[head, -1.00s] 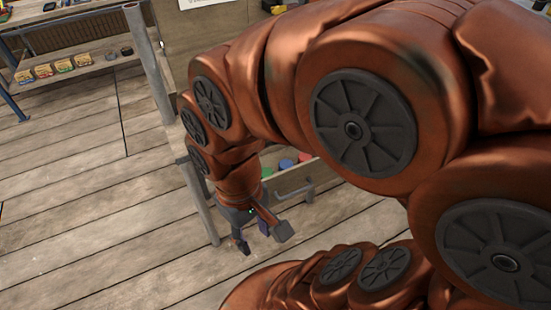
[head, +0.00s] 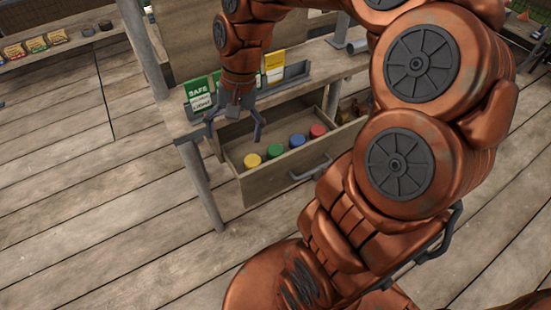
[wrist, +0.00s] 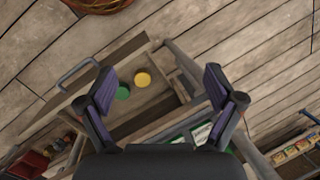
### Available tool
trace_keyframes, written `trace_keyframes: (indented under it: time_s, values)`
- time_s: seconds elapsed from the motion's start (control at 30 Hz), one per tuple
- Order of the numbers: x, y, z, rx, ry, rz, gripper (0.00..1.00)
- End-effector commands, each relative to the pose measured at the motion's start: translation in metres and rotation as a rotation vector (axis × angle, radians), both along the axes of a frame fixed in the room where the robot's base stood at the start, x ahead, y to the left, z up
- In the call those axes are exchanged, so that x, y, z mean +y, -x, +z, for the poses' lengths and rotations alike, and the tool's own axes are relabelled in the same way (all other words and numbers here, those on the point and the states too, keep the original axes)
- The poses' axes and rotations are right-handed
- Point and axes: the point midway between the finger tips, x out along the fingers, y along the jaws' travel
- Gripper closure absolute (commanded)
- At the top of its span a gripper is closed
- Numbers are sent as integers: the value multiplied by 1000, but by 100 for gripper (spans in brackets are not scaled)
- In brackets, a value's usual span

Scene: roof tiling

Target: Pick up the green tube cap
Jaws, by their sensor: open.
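The green tube cap (head: 275,151) is in an open wooden drawer (head: 282,168), between a yellow cap (head: 252,160) and a blue cap (head: 297,141). In the wrist view the green cap (wrist: 123,93) shows close to my left finger, with the yellow cap (wrist: 142,80) to its right. My gripper (head: 235,142) is open and empty, pointing down above the back left part of the drawer. In the wrist view my gripper (wrist: 160,82) shows its two fingers spread wide, with the drawer below.
A red cap (head: 318,131) is at the right of the row. The drawer handle (head: 311,169) sticks out at the front. A green "SAFE" card (head: 200,95) and a yellow card (head: 275,67) stand on the table behind the drawer. Open plank floor lies in front.

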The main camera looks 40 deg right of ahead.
Motion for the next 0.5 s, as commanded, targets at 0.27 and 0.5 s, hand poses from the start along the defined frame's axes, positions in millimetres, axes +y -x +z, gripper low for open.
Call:
trace_keyframes:
  time_s: [0.27,0.5]
  values:
    - [-65,-76,-86,64,-87,-414,8]
    - [-147,-110,-172,155,-125,-810,8]
